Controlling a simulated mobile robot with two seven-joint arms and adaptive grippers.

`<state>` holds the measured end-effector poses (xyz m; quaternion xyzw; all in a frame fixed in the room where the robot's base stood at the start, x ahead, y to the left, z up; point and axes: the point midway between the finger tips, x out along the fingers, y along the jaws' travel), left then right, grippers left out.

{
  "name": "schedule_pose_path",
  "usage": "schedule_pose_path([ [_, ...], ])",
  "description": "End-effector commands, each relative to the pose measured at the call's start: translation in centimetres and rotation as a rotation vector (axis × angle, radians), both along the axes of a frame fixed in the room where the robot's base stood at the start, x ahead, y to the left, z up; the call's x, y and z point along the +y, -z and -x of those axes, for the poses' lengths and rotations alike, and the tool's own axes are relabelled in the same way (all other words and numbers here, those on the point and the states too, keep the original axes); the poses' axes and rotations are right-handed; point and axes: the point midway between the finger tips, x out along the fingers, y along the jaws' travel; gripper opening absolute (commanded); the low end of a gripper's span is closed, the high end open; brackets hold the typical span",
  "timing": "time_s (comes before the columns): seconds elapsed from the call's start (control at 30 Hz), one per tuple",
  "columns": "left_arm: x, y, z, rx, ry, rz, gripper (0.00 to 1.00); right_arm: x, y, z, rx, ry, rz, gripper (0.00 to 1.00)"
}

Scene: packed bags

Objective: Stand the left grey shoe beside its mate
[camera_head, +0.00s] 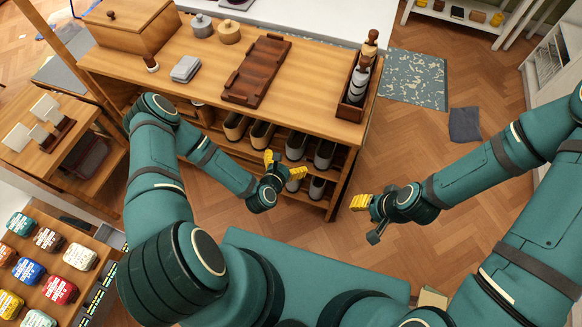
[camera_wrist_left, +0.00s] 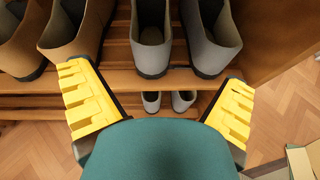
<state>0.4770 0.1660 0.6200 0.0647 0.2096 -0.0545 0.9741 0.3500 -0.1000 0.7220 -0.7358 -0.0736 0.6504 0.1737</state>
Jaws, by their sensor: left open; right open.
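Two grey shoes stand upright side by side on the upper rack shelf. The left one (camera_head: 296,145) also shows in the left wrist view (camera_wrist_left: 151,40), and the right one (camera_head: 325,153) shows there too (camera_wrist_left: 212,38). Smaller-looking grey shoes (camera_wrist_left: 151,101) (camera_wrist_left: 183,100) stand as a pair on the shelf below. Which pair the task means, I cannot tell. My left gripper (camera_head: 283,171) is open and empty in front of the rack, its yellow fingers wide apart. My right gripper (camera_head: 361,202) is open and empty, out over the floor right of the rack.
Brown shoes (camera_head: 235,126) (camera_head: 262,134) stand left of the upper grey pair. The wooden bench top (camera_head: 215,60) overhangs the shelves and carries a dark tray (camera_head: 257,70) and a bottle box (camera_head: 354,84). The wooden floor (camera_head: 440,150) at right is mostly clear.

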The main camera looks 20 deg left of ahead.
Motion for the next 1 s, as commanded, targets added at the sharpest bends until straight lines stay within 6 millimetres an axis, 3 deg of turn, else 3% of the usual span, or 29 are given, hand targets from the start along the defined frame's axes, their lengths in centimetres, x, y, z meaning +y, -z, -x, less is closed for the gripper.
schedule_pose_path([
  [0.27, -4.0, -2.0, 1.9, 0.098, 0.638, -0.606, 1.00, 0.0, 0.0, 0.0, 0.000, 0.000, 0.000, 0.47],
  [0.6, -6.2, -6.2, 7.6, -0.012, 1.548, -1.278, 1.00, 0.0, 0.0, 0.0, 0.000, 0.000, 0.000, 0.47],
  [0.8, -6.4, -8.9, 11.0, -0.179, 1.963, -1.482, 1.00, 0.0, 0.0, 0.0, 0.000, 0.000, 0.000, 0.47],
  [1.0, -6.5, -10.1, 12.6, -0.282, 2.136, -1.544, 1.00, 0.0, 0.0, 0.0, 0.000, 0.000, 0.000, 0.47],
])
